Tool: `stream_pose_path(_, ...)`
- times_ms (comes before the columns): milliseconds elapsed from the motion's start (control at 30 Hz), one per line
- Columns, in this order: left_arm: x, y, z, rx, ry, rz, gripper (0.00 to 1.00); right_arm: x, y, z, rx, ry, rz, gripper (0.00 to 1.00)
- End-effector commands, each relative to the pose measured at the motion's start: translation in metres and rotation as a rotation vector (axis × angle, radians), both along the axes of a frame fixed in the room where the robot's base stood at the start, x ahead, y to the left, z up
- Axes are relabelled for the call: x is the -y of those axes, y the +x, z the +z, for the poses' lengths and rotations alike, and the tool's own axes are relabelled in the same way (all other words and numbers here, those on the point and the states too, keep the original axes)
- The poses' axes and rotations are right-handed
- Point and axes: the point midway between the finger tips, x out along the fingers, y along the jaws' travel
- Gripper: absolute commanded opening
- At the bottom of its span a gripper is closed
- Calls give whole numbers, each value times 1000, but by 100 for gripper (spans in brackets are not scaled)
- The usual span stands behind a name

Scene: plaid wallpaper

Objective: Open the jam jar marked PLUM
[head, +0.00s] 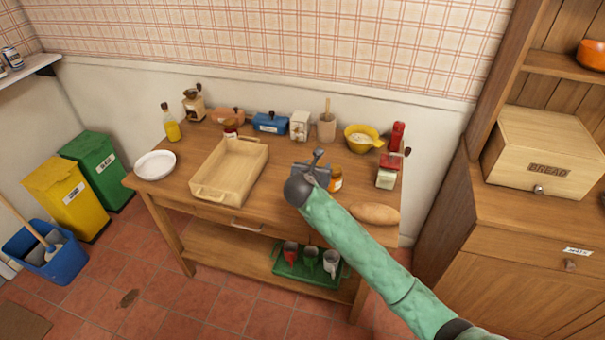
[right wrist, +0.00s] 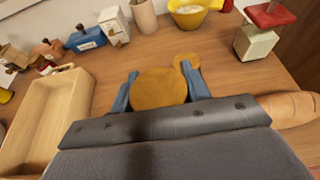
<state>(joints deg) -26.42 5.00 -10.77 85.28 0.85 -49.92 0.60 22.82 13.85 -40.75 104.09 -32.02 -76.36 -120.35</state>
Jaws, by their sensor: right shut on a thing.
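My right gripper (head: 314,166) is over the right half of the wooden table. In the right wrist view its two blue fingers (right wrist: 161,90) are shut on the sides of a round golden-brown jar lid (right wrist: 158,87). The jar under this lid is hidden. A smaller part of another golden-brown round top (right wrist: 187,68) shows just beyond the right finger. In the head view an amber jar with a pale label (head: 336,181) stands close to the right of the gripper. I cannot read PLUM on any label. My left gripper is not in view.
A wooden tray (head: 208,193) lies left of the gripper. A bread loaf (head: 375,214) lies to the right near the front edge. A yellow bowl (head: 361,137), a red-and-white grinder (head: 388,178) and a blue box (head: 270,123) stand behind. Bare table lies between tray and gripper.

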Motion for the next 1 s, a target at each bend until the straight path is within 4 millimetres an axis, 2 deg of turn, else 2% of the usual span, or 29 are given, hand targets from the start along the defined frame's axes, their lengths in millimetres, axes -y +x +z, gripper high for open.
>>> stream_pose_path(100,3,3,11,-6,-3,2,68,16,-9,10,3,-1,0,16)
stream_pose_path(233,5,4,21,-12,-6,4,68,27,-15,18,2,1,1,16)
stream_pose_path(667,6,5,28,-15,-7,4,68,33,-20,24,1,0,0,16)
stream_pose_path(700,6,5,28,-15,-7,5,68,33,-20,24,1,0,0,43)
stream_pose_path(900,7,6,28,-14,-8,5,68,33,-20,24,1,0,1,6)
stream_pose_path(1000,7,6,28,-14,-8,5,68,33,-20,24,1,0,1,6)
